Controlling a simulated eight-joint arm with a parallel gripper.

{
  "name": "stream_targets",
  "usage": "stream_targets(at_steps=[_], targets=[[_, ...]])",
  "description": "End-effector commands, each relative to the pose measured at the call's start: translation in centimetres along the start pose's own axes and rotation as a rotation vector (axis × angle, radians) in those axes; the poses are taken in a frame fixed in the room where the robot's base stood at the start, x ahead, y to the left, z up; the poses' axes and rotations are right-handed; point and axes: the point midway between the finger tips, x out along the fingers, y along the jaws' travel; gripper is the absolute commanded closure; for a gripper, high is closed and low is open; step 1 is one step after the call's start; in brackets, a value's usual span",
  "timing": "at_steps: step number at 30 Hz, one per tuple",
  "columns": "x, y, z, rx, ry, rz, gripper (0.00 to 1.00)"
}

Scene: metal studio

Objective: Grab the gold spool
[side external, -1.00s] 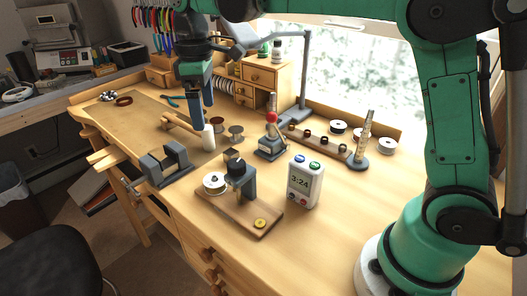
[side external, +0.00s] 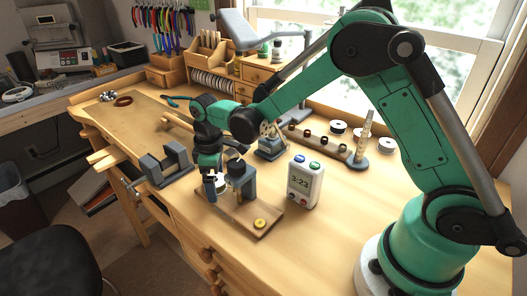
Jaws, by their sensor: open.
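No spool shows a clearly gold colour at this size. A pale spool (side external: 222,184) sits on the wooden board at the left end of the dark grey device, partly hidden by my gripper. My gripper (side external: 212,195) is open and points down at this spool. Its fingers are close to the spool; I cannot tell whether they touch it. A small yellow disc (side external: 260,223) lies at the board's front right end. More spools (side external: 338,127) lie at the back right of the bench.
The dark grey device (side external: 241,180) stands on the wooden board (side external: 245,215) right beside my gripper. A white timer (side external: 305,183) stands to the right. A grey clamp-like block (side external: 166,165) is to the left. Bare bench top lies right of the timer.

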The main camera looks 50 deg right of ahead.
Motion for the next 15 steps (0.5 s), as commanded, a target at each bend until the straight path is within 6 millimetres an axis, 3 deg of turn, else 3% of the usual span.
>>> stream_targets(at_steps=[6, 8, 15], targets=[[0.07, 0.0, -0.01, 0.0, 0.0, 0.0, 0.01], [0.06, 0.0, -0.01, 0.0, 0.0, 0.0, 0.15], [0.04, 0.0, -0.01, 0.0, 0.0, 0.0, 0.83]])
